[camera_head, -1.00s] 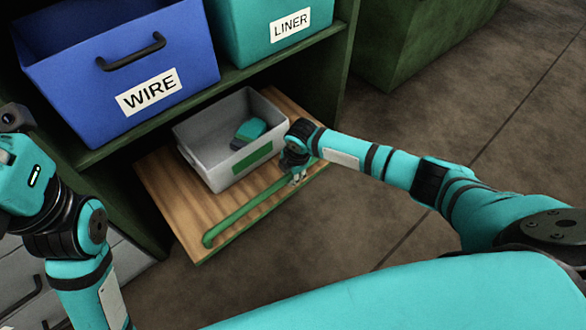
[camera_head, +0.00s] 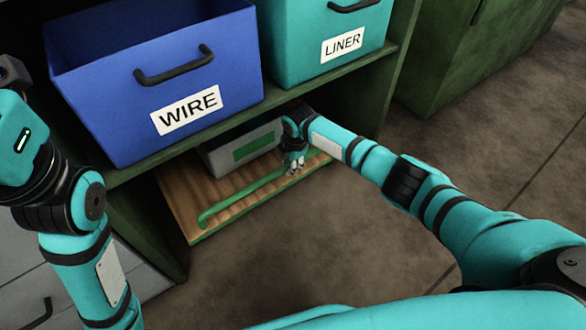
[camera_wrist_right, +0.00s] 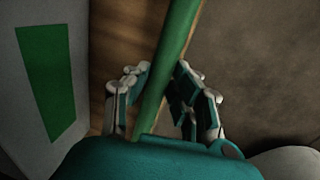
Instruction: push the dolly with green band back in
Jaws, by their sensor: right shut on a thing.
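The dolly is a wooden pull-out board (camera_head: 185,190) with a green handle bar (camera_head: 232,202) along its front. It sticks out from the lower bay of the green shelf. A grey bin (camera_head: 217,160) with a green band (camera_head: 254,147) sits on it, its rear hidden under the shelf above. My right gripper (camera_head: 294,168) is shut on the bar near its right end. In the right wrist view, the fingers (camera_wrist_right: 158,80) sit on both sides of the bar (camera_wrist_right: 179,35), beside the bin's green band (camera_wrist_right: 46,82). My left arm shows at the left; its gripper fingers are out of view.
On the shelf above stand a blue WIRE bin (camera_head: 160,85) and a teal LINER bin (camera_head: 315,35). The shelf board (camera_head: 290,90) hangs over the dolly. Grey drawers (camera_head: 80,280) are at lower left. Open floor (camera_head: 300,250) lies in front, with a green cabinet (camera_head: 455,50) at right.

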